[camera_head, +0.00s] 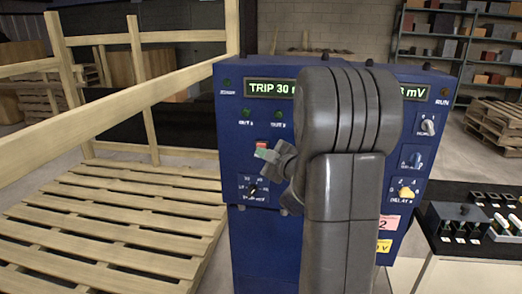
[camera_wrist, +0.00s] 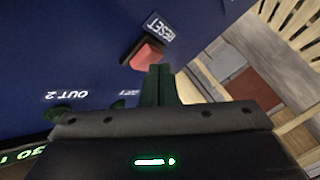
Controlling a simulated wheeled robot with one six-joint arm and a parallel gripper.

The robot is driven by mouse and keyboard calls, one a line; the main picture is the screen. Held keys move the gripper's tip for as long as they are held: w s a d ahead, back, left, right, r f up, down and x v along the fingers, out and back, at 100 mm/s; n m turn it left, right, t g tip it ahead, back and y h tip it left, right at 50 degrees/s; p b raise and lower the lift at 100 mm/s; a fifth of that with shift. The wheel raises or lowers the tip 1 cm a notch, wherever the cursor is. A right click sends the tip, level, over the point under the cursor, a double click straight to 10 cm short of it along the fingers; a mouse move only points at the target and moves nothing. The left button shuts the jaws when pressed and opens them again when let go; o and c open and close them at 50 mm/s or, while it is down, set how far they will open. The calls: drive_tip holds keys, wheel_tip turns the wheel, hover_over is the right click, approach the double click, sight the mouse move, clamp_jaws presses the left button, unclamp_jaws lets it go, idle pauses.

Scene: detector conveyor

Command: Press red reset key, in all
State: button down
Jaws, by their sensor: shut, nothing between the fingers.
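The red reset key (camera_head: 261,144) is on the left part of the blue panel's front, above a rotary knob. In the wrist view the red key (camera_wrist: 147,56) lies just beyond my fingertips, beside a "RESET" label (camera_wrist: 160,28). My gripper (camera_head: 264,154) is shut with nothing in it, its tips at the key's lower edge in the head view. In the wrist view my gripper (camera_wrist: 158,70) points toward the key. The tips look very close to the key; I cannot tell whether they touch. The key's lower part is partly hidden by the fingers.
The blue detector cabinet (camera_head: 225,125) has a lit "TRIP 30" display (camera_head: 270,88), partly hidden by my arm. A knob (camera_head: 254,188) is below the key; more knobs (camera_head: 410,160) are at right. Wooden pallets (camera_head: 110,225) lie left; a bench (camera_head: 470,275) stands right.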

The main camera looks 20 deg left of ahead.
drive_tip(key=shift+w, duration=0.2)
drive_tip(key=shift+s, duration=0.1)
idle(0.4)
drive_tip(key=shift+s+d+b, duration=0.15)
drive_tip(key=shift+s+b, duration=0.35)
drive_tip(key=shift+s, duration=0.3)
drive_tip(key=s+b, duration=0.1)
drive_tip(key=s, duration=0.1)
drive_tip(key=s+d, duration=0.1)
drive_tip(key=s, duration=0.2)
drive_tip(key=shift+d+b, duration=0.1)
drive_tip(key=shift+b, duration=0.3)
drive_tip(key=shift+w, duration=0.2)
